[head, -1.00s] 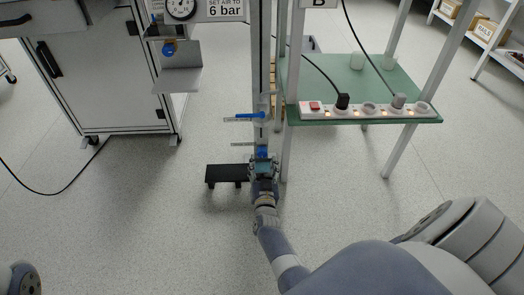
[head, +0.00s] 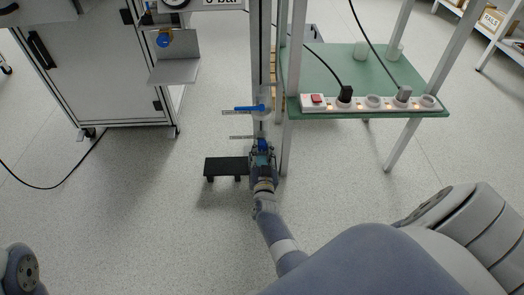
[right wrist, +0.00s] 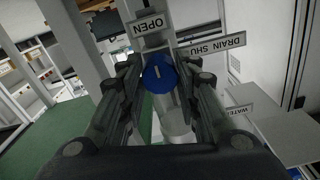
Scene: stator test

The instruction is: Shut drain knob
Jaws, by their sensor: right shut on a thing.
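The blue drain knob (right wrist: 160,76) with a short pale mark shows in the right wrist view, between the fingers of my right gripper (right wrist: 162,88). An OPEN label (right wrist: 146,25) is above it, and a DRAIN SHUT label (right wrist: 212,45), its end cut off, is to its upper right. A clear tube-like part lies below the knob. In the head view the knob (head: 262,145) sits low on the upright post, with my right gripper (head: 262,158) shut on it from the near side. The exact finger contact is hard to see. My left gripper is out of view.
A blue lever (head: 249,108) is on the post above the knob. A small black step (head: 226,167) stands on the floor left of the gripper. A green shelf (head: 330,75) with a power strip (head: 372,103) is at right, a white cabinet (head: 90,75) at left. Open floor lies in front.

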